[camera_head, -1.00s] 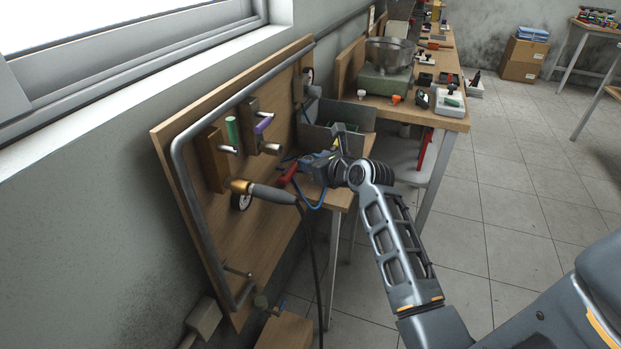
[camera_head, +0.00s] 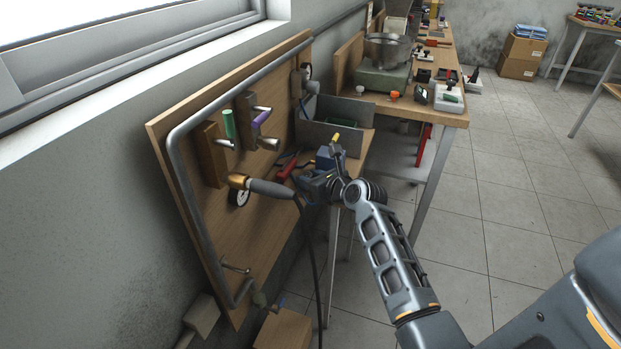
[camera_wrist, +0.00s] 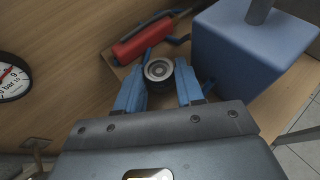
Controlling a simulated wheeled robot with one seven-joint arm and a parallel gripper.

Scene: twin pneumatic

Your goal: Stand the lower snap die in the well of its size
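A small round die (camera_wrist: 158,70) with a pale metal ring on its face and a dark body sits between my blue fingertips in the wrist view. My gripper (camera_wrist: 161,82) appears shut on it, with a finger along each side. In the head view my gripper (camera_head: 322,186) is low over the small bench beside the pegboard, and the die is too small to make out there. Whether the die's lower end touches anything is hidden. No well can be made out clearly.
A blue block (camera_wrist: 246,45) with a grey post stands right of my fingers. A red-handled tool (camera_wrist: 145,38) lies beyond them. The pegboard with a gauge (camera_wrist: 10,78) is at left. A grey upright plate (camera_head: 340,108) stands behind.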

